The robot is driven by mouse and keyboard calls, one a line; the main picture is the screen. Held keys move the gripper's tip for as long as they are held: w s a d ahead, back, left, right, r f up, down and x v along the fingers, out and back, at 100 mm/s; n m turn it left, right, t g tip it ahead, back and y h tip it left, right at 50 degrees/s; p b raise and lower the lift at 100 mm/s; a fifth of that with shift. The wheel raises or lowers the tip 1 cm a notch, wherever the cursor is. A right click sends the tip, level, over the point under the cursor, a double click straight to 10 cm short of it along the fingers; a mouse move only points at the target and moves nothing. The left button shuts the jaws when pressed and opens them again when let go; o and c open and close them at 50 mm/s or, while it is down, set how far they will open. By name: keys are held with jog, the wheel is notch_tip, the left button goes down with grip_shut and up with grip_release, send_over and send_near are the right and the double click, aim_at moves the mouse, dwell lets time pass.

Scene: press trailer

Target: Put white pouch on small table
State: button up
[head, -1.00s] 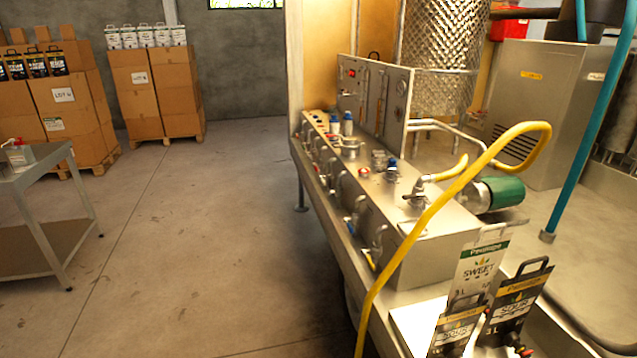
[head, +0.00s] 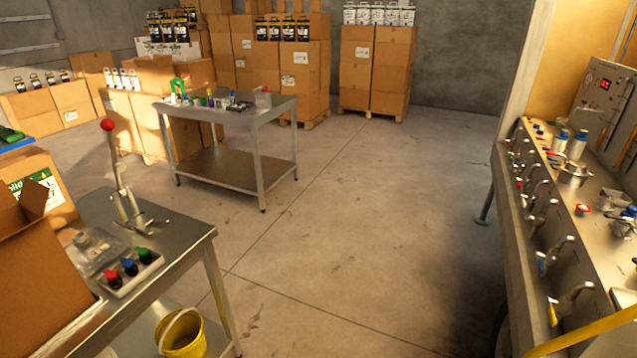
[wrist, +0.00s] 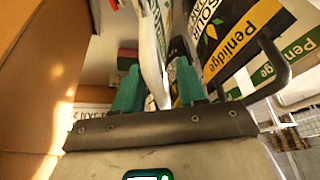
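In the wrist view my gripper (wrist: 158,82) has two teal fingers set apart. A white pouch (wrist: 153,45), seen nearly edge-on, runs down between them; I cannot tell whether the fingers press on it. My gripper does not show in the head view. Two steel tables show there: one in the middle distance (head: 215,172) with small items on it, and one at the near left (head: 185,240) with a lever device. I cannot tell which is the small table.
A brown surface (wrist: 40,70) is close left of my gripper. A white-and-green pouch (wrist: 300,50) is at the right. In the head view, an open carton (head: 35,270) is at the near left, a yellow bucket (head: 182,335) below, and the valve machine (head: 560,210) at right. Floor between is clear.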

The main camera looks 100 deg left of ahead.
jog(key=b+v, duration=0.2)
jog(key=v, duration=1)
dwell(0.7)
